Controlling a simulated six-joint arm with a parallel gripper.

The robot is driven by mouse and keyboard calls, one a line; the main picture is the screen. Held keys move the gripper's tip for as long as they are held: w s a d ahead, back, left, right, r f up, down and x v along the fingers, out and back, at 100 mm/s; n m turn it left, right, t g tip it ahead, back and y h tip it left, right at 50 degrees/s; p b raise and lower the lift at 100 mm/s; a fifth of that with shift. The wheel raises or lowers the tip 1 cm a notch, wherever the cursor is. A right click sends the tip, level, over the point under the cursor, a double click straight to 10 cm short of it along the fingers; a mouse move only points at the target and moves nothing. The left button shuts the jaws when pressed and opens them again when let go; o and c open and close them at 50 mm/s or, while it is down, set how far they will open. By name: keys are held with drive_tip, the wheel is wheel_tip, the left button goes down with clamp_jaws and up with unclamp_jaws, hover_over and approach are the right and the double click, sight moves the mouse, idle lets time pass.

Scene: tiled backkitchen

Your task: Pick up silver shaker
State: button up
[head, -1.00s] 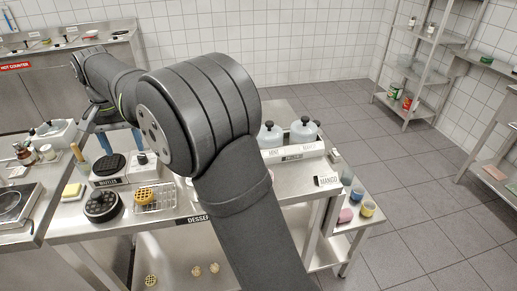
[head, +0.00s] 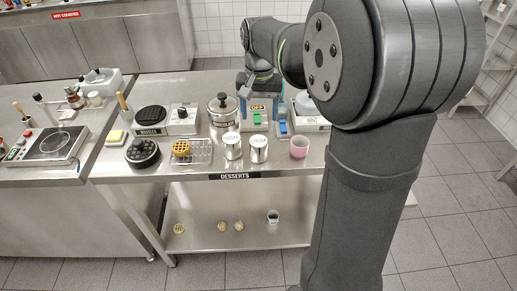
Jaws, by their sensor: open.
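Two silver shakers stand upright side by side on the steel dessert table (head: 215,176). The left one (head: 232,148) is labelled SUGAR on its white top and the right one (head: 259,150) appears to be labelled COCOA. My gripper (head: 264,122) is open, pointing down, with its blue-tipped fingers apart. In the picture it is just above and behind the right shaker. It does not hold a shaker, and its exact height above the table is hard to tell. My arm hides part of the table's right side.
A waffle maker (head: 151,118), a lidded pot (head: 222,108) and a box marked OFF (head: 258,108) stand behind the shakers. A wire rack (head: 199,153) with a waffle (head: 181,148) is left of them. A pink cup (head: 299,147) stands to the right.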

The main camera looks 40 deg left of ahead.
sight(258, 148)
wheel_tip(258, 148, down, 15)
drive_tip(key=shift+s+r, duration=0.1)
drive_tip(key=shift+r, duration=0.1)
idle(0.3)
drive_tip(key=shift+c, duration=0.4)
drive_tip(key=c, duration=0.7)
drive_tip(key=shift+c, duration=0.2)
drive_tip(key=shift+a, duration=0.1)
